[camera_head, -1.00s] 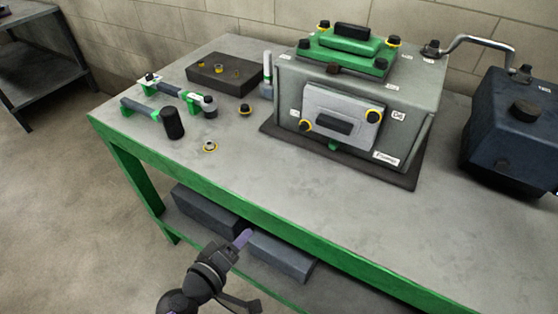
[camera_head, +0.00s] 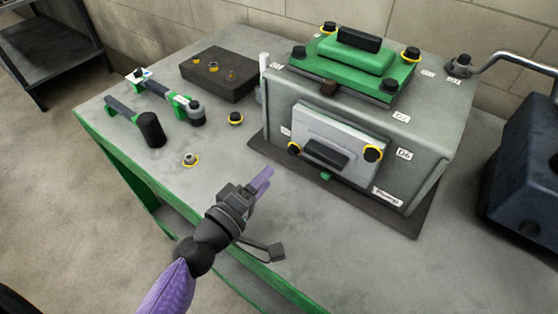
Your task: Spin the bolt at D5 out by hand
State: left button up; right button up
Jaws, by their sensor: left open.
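The grey engine block (camera_head: 275,108) stands on a dark mat on the bench. Its front carries a light grey cover plate (camera_head: 345,135) with a dark handle. A black bolt with a yellow ring (camera_head: 294,148) sits at the plate's left edge, beside a small white label too small to read. Another such bolt (camera_head: 373,153) sits at the right edge beside a label reading D6. My left gripper (camera_head: 264,178), with purple fingertips, is open in front of the block, below and left of the left bolt, apart from it. My right gripper is out of view.
A green cover (camera_head: 345,62) with bolts tops the block. A loose ringed bolt (camera_head: 236,118), a ringed nut (camera_head: 190,160), tools (camera_head: 152,130) and a dark bolt tray (camera_head: 220,75) lie left. A dark blue unit (camera_head: 520,170) stands right. The front bench top is clear.

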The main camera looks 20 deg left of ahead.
aim_at(291, 152)
pick_arm(q)
jog(key=x, duration=0.6)
jog(key=shift+w, duration=0.15)
jog(key=shift+w+d, duration=0.2)
jog(key=shift+w, duration=0.3)
grip_shut()
dwell(0.9)
